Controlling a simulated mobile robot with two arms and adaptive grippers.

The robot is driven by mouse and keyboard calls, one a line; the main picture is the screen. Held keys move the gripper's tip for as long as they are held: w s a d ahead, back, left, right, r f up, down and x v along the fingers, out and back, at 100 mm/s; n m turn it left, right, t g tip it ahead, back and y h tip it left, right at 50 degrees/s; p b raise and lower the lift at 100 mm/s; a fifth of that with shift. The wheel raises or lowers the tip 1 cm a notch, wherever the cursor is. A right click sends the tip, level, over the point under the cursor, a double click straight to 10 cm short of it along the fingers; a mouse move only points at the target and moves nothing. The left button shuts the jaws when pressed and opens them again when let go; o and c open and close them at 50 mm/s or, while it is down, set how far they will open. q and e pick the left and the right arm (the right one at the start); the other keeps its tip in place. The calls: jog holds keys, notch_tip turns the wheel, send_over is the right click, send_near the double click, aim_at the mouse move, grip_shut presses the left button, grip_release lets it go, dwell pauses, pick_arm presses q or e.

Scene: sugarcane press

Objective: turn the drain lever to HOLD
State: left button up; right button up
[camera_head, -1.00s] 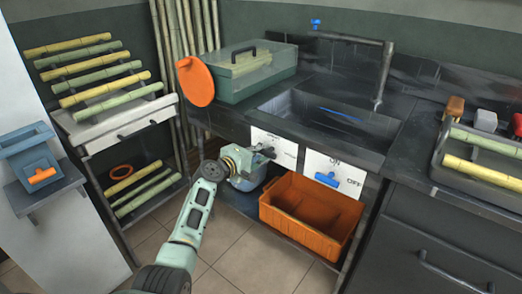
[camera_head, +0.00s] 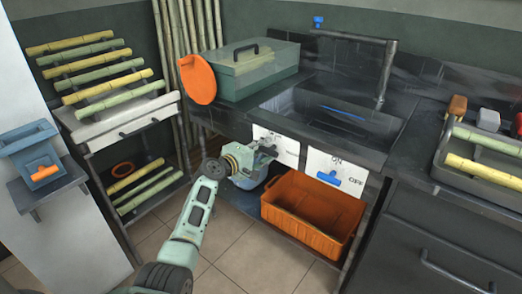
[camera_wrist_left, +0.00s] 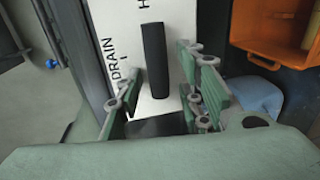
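The drain lever is a black bar (camera_wrist_left: 153,60) on a white plate (camera_wrist_left: 118,42) lettered DRAIN in the left wrist view. The bar runs nearly straight up that picture, with a letter H near its upper end; the rest of that word is out of view. My left gripper (camera_wrist_left: 158,95) is open, with its green fingers on either side of the bar. I cannot tell whether either finger touches it. In the head view my left gripper (camera_head: 266,155) is at the left white plate (camera_head: 285,146) under the sink and hides the lever. My right gripper is not in view.
An orange crate (camera_head: 312,237) stands just right of my left gripper, below a second plate with a blue ON/OFF handle (camera_head: 328,178). A bluish rounded object (camera_wrist_left: 255,98) lies beside the fingers. A shelf of canes (camera_head: 110,90) stands to the left.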

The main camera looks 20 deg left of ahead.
pick_arm(q)
jog(key=shift+s+a, duration=0.1)
jog(key=shift+s, duration=0.05)
jog(key=v, duration=1.1)
jog(key=shift+s, duration=0.35)
jog(key=shift+a+r, duration=0.1)
